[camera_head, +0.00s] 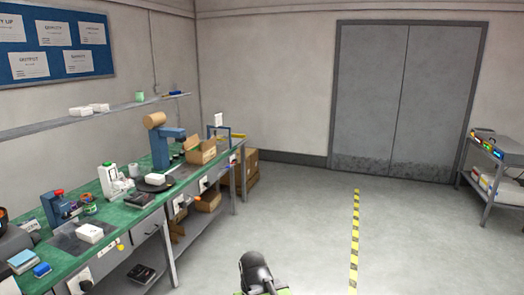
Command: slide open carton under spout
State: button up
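An open brown carton (201,151) with raised flaps stands on the green bench top (130,201), toward its far end. A blue machine (163,149) with a brown roll (154,120) on top stands just left of the carton. Its blue head reaches right toward the carton. I cannot tell at this size which part is the spout or whether the carton is under it. A dark part of my own body shows at the bottom centre, far from the carton. I see no gripper fingers.
White boxes, small devices and a dark round plate (154,183) crowd the bench left of the machine. Brown cartons (250,167) are stacked on the floor beyond the bench. The floor right of the bench is clear, with a yellow-black line (355,235). A cart (491,171) stands far right.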

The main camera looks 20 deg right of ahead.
aim_at(194, 155)
jog(key=z, duration=0.2)
jog(key=k, duration=0.85)
jog(key=u, duration=0.2)
jog(key=i, duration=0.8)
jog(key=z, duration=0.45)
jog(key=k, duration=0.45)
jog(key=z, duration=0.7)
jog(key=k, duration=0.95)
jog(key=z, duration=0.75)
jog(key=i, duration=1.5)
jog(key=u, duration=0.2)
jog(key=i, duration=2.2)
jog(key=u, duration=0.15)
